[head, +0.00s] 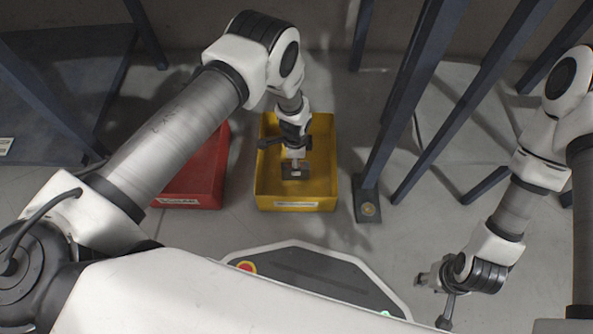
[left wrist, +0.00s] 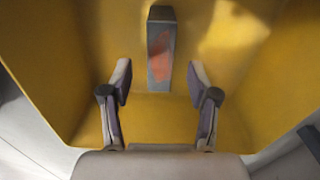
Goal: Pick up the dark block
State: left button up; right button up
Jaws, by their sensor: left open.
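The dark block (head: 288,173) lies on the floor of the yellow bin (head: 263,185) in the head view, partly hidden by my left gripper (head: 295,161). In the left wrist view the block (left wrist: 160,14) is long and dark grey with an orange-red patch on its top. My left gripper (left wrist: 160,68) is open and points down into the bin. The block appears between and beyond its two fingertips, with a gap on both sides. My right gripper (head: 424,280) is away at the lower right, holding nothing that I can see; its finger opening is unclear.
A red bin (head: 205,180) stands just left of the yellow bin. Dark blue metal posts (head: 368,190) rise close to the right of the yellow bin. A dark blue frame (head: 60,90) stands at the left.

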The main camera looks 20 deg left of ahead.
pick_arm(q)
notch_tip(320, 180, down, 6)
jog(key=b, duration=0.4)
jog(key=shift+r, duration=0.3)
grip_shut()
jog(key=shift+r, duration=0.1)
